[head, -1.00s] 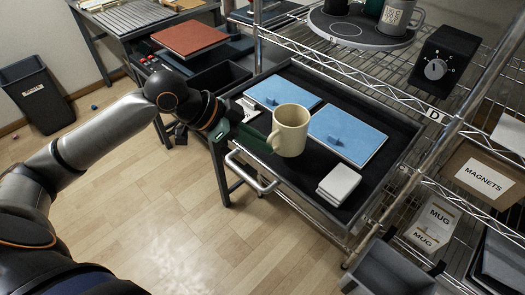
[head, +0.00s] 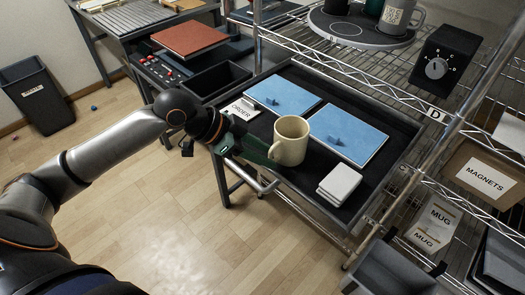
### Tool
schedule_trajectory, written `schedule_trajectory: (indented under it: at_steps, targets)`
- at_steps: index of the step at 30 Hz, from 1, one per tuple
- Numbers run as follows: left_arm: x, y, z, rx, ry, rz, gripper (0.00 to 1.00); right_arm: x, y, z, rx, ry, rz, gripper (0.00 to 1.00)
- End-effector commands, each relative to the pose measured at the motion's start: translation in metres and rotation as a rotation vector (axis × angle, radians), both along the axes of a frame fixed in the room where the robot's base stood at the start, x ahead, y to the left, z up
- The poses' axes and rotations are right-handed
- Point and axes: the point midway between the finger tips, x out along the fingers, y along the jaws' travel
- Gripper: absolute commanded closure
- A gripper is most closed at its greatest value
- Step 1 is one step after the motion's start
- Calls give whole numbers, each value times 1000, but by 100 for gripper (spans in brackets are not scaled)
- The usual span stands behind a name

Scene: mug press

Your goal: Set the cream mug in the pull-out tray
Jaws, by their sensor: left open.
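The cream mug (head: 289,142) stands upright in the pull-out tray (head: 392,178), near its front edge and in front of the blue squares. My left gripper (head: 262,157) is at the mug's left side, low down by the tray's front rim. It is open, with its green fingers pointing at the mug. The mug partly hides the fingertips, so I cannot tell whether they touch it. My right gripper is out of view.
Two blue squares with small tabs, the left one (head: 283,96) and the right one (head: 348,136), lie in the tray. White tiles (head: 339,185) are stacked at the tray's front right. A wire shelf rises behind.

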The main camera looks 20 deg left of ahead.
Motion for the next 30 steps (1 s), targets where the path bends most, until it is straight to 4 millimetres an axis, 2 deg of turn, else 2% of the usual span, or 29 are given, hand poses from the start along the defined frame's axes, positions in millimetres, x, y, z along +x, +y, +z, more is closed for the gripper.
schedule_trajectory:
  at_steps: [7, 10, 24, 30]
  targets:
    - [0, 0, 3, 1, -1, 0, 57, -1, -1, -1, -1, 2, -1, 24]
    - [-4, 7, 9, 3, -1, 2, 57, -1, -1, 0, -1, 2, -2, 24]
    - [-39, 53, 66, 9, 2, -1, 57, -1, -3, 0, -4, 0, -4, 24]
    - [-45, 62, 75, 0, 4, 4, 57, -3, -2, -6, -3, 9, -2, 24]
